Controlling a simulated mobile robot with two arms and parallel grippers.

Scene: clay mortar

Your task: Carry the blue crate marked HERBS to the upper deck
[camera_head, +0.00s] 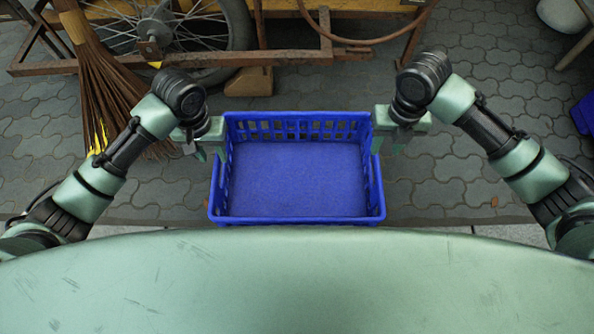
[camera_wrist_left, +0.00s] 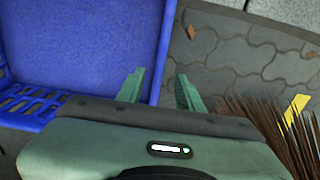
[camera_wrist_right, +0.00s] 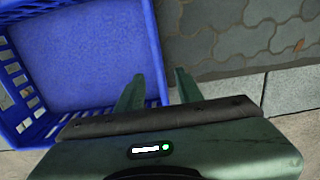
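A blue crate (camera_head: 297,185), empty and open at the top, is in front of me at the centre of the head view. No HERBS marking shows on it. My left gripper (camera_head: 209,148) is at its left side wall, and my right gripper (camera_head: 388,145) at its right side wall. In the left wrist view the open fingers (camera_wrist_left: 159,88) straddle the crate's wall (camera_wrist_left: 165,45), with gaps showing. In the right wrist view the fingers (camera_wrist_right: 158,88) also stand apart on either side of the wall (camera_wrist_right: 152,50). I cannot identify the upper deck.
A wooden frame (camera_head: 170,62) with a spoked wheel (camera_head: 200,35) stands behind the crate. A straw broom (camera_head: 105,90) leans at the left. Another blue object (camera_head: 584,113) is cut off at the right edge. Grey paving (camera_head: 465,165) is bare right of the crate.

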